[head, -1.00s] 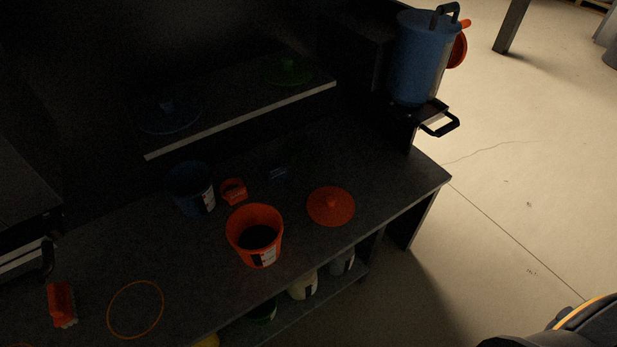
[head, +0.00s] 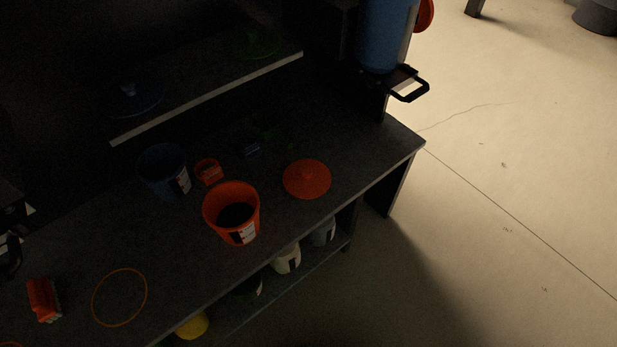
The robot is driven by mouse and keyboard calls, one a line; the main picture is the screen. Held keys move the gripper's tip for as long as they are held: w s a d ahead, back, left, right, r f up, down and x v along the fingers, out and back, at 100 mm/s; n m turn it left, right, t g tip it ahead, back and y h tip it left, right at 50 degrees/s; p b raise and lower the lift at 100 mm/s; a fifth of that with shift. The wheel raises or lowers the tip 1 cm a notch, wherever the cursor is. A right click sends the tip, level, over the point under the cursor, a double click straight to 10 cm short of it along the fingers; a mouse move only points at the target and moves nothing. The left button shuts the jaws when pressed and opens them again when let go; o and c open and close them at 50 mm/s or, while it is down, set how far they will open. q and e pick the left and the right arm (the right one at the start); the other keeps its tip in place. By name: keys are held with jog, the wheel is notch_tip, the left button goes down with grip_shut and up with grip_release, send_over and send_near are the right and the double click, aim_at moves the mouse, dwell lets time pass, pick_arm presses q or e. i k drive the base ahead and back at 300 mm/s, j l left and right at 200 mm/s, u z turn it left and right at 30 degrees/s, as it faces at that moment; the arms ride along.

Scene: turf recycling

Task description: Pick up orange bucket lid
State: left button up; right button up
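The orange bucket lid (head: 307,180) lies flat on the dark workbench (head: 330,135), near its front edge towards the right end. Neither of my grippers shows in the head view.
A dark blue bucket (head: 163,172) and a small orange container (head: 208,171) stand behind the orange bucket. An orange brush (head: 43,299) and a thin orange ring (head: 120,297) lie at the left. A raised shelf holds a green lid (head: 252,44). Clear floor (head: 500,180) is at the right.

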aim_at(303, 179)
jog(key=i+l+u, duration=0.15)
jog(key=l, duration=0.15)
jog(key=i+l+u, duration=0.1)
jog(key=l, duration=0.25)
jog(key=i+l+u, duration=0.15)
jog(key=l, duration=0.2)
jog(key=i+l+u, duration=0.15)
jog(key=l, duration=0.2)
